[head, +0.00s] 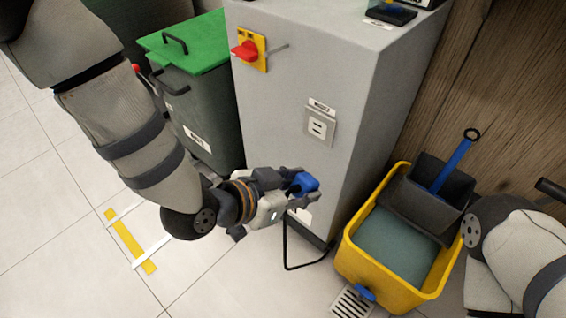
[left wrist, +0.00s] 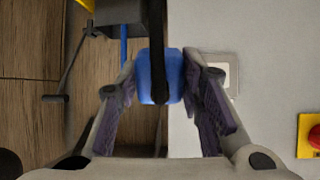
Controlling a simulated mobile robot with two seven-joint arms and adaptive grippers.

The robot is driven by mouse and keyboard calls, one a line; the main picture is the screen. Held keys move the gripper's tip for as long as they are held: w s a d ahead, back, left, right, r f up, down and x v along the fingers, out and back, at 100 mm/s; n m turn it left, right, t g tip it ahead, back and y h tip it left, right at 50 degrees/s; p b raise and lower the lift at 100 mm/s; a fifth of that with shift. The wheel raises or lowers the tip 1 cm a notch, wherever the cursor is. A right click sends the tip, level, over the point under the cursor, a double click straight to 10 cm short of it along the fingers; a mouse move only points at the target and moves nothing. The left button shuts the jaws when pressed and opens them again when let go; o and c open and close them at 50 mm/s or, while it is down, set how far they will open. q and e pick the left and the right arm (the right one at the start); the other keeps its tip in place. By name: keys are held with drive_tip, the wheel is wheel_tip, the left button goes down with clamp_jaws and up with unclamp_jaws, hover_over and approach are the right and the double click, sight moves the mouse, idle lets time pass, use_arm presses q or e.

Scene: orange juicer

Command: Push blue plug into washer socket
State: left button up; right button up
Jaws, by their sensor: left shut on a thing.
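The blue plug (head: 306,182) is held between the two fingers of my left gripper (head: 303,187), in front of the grey cabinet. It also shows between the fingers in the left wrist view (left wrist: 174,76), with a dark cable running across it. The washer socket (head: 318,127) is a light square plate on the cabinet front, under a small label. In the head view the plug is below the socket and apart from it. In the left wrist view the socket (left wrist: 222,72) is partly hidden behind the right-hand finger. My right gripper is not seen.
A red switch (head: 247,50) on a yellow plate sits on the grey cabinet (head: 275,110). A green-lidded bin (head: 190,45) stands left of it. A yellow mop bucket (head: 390,291) stands at the right. A black cable (head: 286,250) hangs to the floor.

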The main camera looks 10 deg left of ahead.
use_arm(q)
drive_tip(key=w+f+t+h+b, duration=0.2)
drive_tip(key=w+f+h+b, duration=0.1)
drive_tip(key=w+b, duration=0.25)
drive_tip(key=n+t+b, duration=0.2)
drive_tip(key=t+b, duration=0.2)
approach(317, 128)
drive_tip(key=shift+s+d, duration=0.1)
drive_tip(key=shift+s, duration=0.05)
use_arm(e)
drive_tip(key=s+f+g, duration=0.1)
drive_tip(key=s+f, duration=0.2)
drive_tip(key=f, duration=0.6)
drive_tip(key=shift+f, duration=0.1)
use_arm(q)
drive_tip(key=shift+b+x, duration=1.6)
drive_tip(key=shift+x, duration=1.25)
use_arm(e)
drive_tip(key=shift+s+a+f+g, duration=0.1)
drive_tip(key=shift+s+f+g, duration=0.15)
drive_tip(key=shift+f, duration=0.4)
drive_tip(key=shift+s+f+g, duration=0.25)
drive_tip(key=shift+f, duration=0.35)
use_arm(q)
drive_tip(key=shift+p, duration=0.6)
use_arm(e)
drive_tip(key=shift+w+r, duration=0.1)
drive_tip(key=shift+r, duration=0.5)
